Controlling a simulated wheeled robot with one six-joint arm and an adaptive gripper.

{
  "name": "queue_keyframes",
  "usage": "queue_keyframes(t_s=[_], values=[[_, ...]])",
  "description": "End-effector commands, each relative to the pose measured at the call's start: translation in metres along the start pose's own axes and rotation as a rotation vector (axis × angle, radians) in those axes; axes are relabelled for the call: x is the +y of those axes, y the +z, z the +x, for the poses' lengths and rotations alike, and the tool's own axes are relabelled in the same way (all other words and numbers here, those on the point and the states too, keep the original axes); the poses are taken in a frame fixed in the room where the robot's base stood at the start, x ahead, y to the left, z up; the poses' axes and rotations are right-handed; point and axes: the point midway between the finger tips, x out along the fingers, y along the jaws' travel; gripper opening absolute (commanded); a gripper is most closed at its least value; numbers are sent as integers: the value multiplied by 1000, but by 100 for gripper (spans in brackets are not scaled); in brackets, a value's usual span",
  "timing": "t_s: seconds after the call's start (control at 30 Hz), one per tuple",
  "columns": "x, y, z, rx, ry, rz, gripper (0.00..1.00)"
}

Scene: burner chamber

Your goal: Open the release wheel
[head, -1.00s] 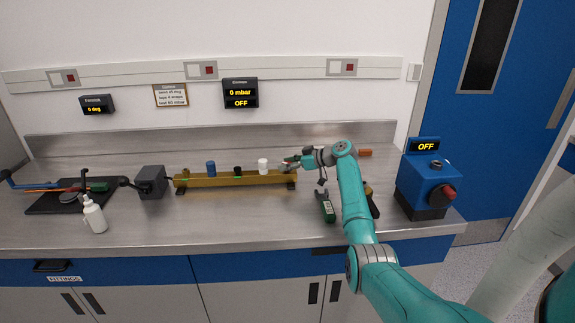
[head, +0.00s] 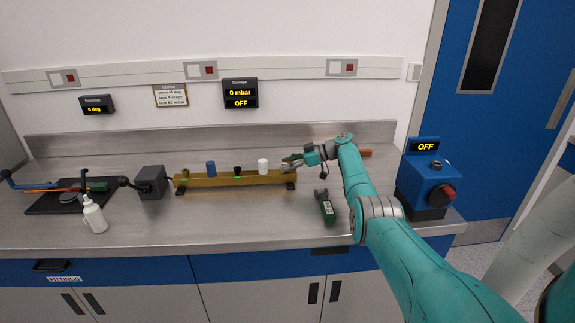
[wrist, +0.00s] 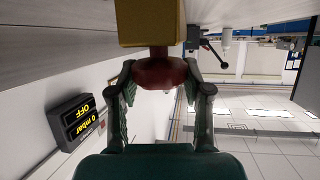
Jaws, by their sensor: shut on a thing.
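The release wheel (wrist: 158,74) is a red-brown knob on the end of the brass manifold bar (wrist: 150,25) in the wrist view. My gripper (wrist: 160,85) has a finger on each side of the wheel and is shut on it. In the head view my gripper (head: 288,164) is at the right end of the brass bar (head: 235,181), and the wheel is hidden or too small to make out there.
Blue, black and white caps stand on the bar. A green-handled tool (head: 326,206) lies on the bench right of it. A blue pump box (head: 425,188) reading OFF stands at the far right. A white bottle (head: 94,215) stands at left. The wall display (head: 240,93) reads 0 mbar, OFF.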

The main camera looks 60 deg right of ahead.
Motion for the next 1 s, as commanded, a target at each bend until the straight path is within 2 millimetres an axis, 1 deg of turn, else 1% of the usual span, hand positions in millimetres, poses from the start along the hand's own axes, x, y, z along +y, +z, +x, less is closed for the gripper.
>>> queue_keyframes(t_s=[0.47,0.5,0.57,0.6,0.87,1.0], values=[[0,1,1,-2,-5,0,14],[0,1,1,-2,-5,0,59],[0,1,1,-2,-5,0,74],[0,1,1,-2,-5,0,75],[0,1,0,-1,-4,-1,75],[0,1,-9,-1,-4,-1,75]])
